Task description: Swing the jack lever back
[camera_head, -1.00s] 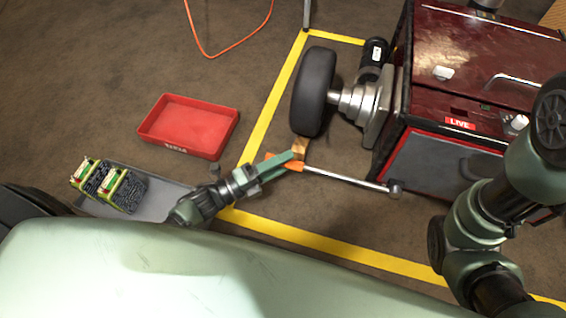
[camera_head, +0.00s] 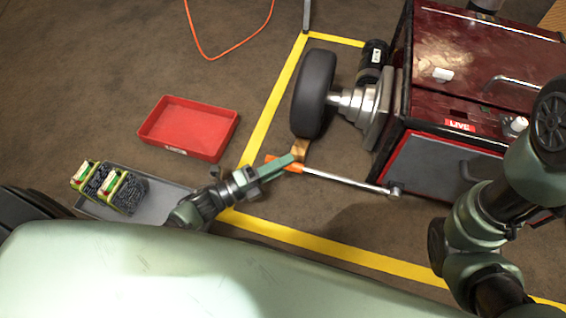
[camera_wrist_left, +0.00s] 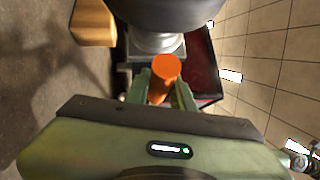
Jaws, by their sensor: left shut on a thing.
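My left gripper (camera_head: 281,165) comes in from the left and is shut on the orange grip. In the left wrist view the orange grip (camera_wrist_left: 165,70) sits between the two green fingers. My right arm shows at the right edge of the head view, but its gripper is out of frame.
The dark red machine (camera_head: 480,60) with a LIVE label stands at right, with a black wheel (camera_head: 313,92) and a wooden block (camera_head: 301,149) near the lever's grip. A red tray (camera_head: 188,128) and a grey tray (camera_head: 160,204) with green-and-black parts lie left. Yellow tape (camera_head: 330,248) marks the floor.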

